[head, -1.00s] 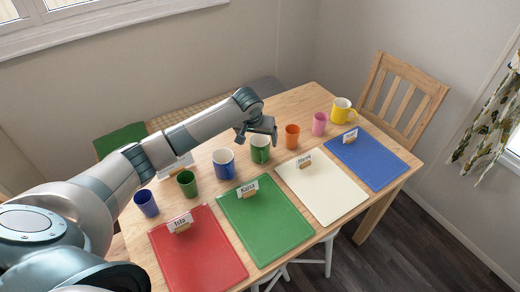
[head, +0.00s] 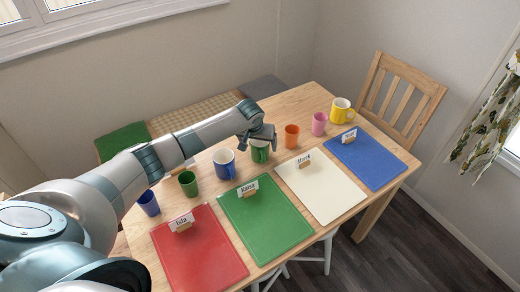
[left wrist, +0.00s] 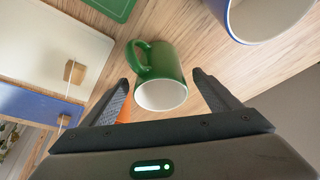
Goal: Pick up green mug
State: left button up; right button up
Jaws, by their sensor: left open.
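The green mug (head: 260,154) stands on the wooden table in the middle of the row of cups, partly hidden by my left gripper (head: 262,137). In the left wrist view the green mug (left wrist: 160,75) shows its white inside and its handle on the left. My left gripper (left wrist: 162,95) is open, and the mug's rim lies between its two fingertips in that picture. I cannot tell whether a finger touches it. My right gripper is not in view.
A blue mug (head: 224,163) stands close to the left of the green mug. A green cup (head: 188,183) and a dark blue cup (head: 149,203) are farther left. An orange cup (head: 291,135), a pink cup (head: 318,123) and a yellow mug (head: 341,110) stand to the right. Coloured placemats with name cards lie in front.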

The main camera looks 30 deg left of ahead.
pick_arm(q)
jog(key=shift+x, duration=0.75)
jog(key=c, duration=1.4)
